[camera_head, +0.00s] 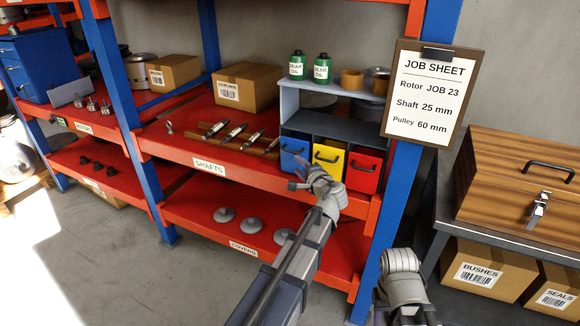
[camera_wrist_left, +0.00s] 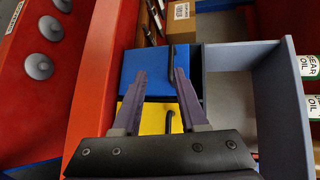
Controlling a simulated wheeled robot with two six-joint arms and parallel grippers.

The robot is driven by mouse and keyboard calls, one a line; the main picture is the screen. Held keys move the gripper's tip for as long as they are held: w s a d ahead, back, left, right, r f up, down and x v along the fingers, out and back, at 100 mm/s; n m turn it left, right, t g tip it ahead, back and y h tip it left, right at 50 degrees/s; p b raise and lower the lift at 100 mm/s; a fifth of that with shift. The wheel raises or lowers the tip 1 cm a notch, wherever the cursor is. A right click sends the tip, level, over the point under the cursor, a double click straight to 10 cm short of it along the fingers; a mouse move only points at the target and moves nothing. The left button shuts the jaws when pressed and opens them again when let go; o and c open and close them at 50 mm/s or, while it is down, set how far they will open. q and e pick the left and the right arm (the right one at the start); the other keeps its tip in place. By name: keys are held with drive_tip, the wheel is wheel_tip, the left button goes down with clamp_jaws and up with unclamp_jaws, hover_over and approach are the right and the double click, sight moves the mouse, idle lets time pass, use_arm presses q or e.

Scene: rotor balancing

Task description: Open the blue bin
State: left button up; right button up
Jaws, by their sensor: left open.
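The blue bin (camera_head: 294,152) is the left one of three small bins in a grey rack on the middle red shelf. It looks closed, and its dark handle is on its front. My left gripper (camera_head: 298,181) is open and empty just in front of and below the bins. In the left wrist view the blue bin's front (camera_wrist_left: 158,65) lies beyond the two spread fingers (camera_wrist_left: 160,73). Its handle (camera_wrist_left: 171,56) shows between the fingertips, nearer the right one. I cannot tell whether they touch. My right gripper is out of view.
The yellow bin (camera_head: 327,160) and red bin (camera_head: 364,172) stand beside it to the right. Green oil bottles (camera_head: 297,66) stand on the rack. Shafts (camera_head: 234,134) lie to the left. A blue shelf post (camera_head: 398,200) and wooden case (camera_head: 520,185) are to the right.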

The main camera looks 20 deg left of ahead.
sight(291, 152)
use_arm(q)
drive_tip(key=shift+m+t+y, duration=0.3)
drive_tip(key=shift+m+t, duration=0.2)
drive_tip(key=shift+m, duration=0.1)
drive_tip(key=x, duration=0.3)
drive_tip(key=b+x, duration=0.1)
drive_tip(key=x, duration=0.2)
drive_tip(key=r+x, duration=0.1)
drive_tip(key=x, duration=0.2)
drive_tip(key=shift+w, duration=0.5)
drive_tip(key=shift+c, duration=0.4)
clamp_jaws()
